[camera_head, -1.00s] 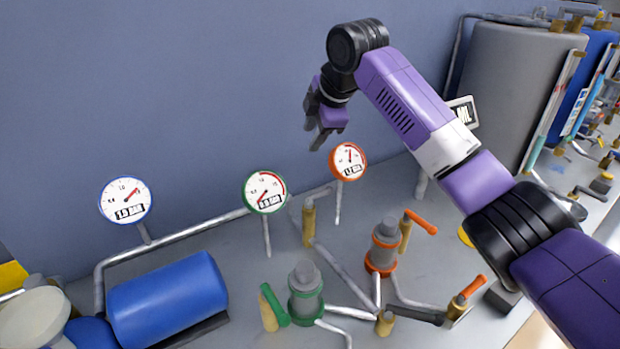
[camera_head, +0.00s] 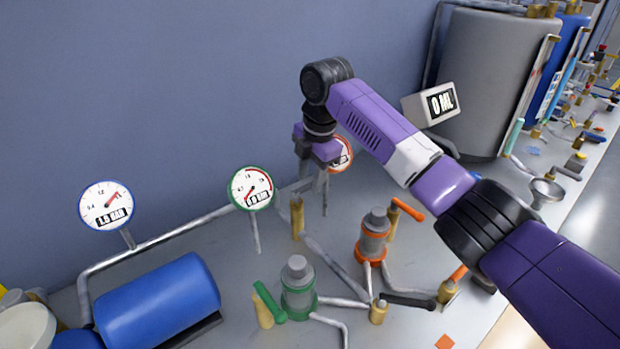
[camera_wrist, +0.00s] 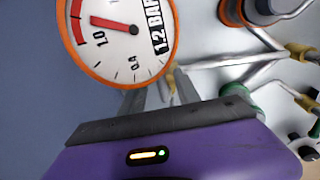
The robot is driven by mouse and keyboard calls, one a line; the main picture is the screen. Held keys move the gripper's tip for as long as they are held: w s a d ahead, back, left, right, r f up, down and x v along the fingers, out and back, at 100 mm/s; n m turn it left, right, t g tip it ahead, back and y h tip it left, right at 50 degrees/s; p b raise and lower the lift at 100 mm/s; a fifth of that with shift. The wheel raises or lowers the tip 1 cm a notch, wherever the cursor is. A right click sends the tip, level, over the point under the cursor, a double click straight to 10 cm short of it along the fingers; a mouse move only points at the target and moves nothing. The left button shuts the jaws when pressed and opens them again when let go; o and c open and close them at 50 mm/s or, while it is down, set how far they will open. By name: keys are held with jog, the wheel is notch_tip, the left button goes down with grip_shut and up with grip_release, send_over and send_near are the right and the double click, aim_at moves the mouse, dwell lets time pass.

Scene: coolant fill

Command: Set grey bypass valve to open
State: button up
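A brass valve (camera_head: 297,218) stands upright on the bench behind the green and orange pumps, with what looks like a grey lever (camera_head: 303,186) at its top, partly behind my gripper. Another brass valve (camera_head: 378,312) at the front carries a dark grey or black lever (camera_head: 407,301) pointing right. My gripper (camera_head: 312,178) points down just above and beside the rear valve, in front of the orange gauge. In the wrist view, my gripper's fingers (camera_wrist: 158,92) are apart with nothing visibly held. A bit of brass (camera_wrist: 172,80) shows beyond them.
The orange-rimmed gauge (camera_wrist: 128,30) is very close to my gripper. A green-rimmed gauge (camera_head: 251,188) stands to its left. The green pump (camera_head: 298,285), orange pump (camera_head: 373,238), orange lever (camera_head: 408,209) and pipes crowd the bench in front.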

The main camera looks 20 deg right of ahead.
jog(key=shift+w+f, duration=0.1)
jog(key=shift+f, duration=0.35)
jog(key=shift+c, duration=0.5)
grip_shut()
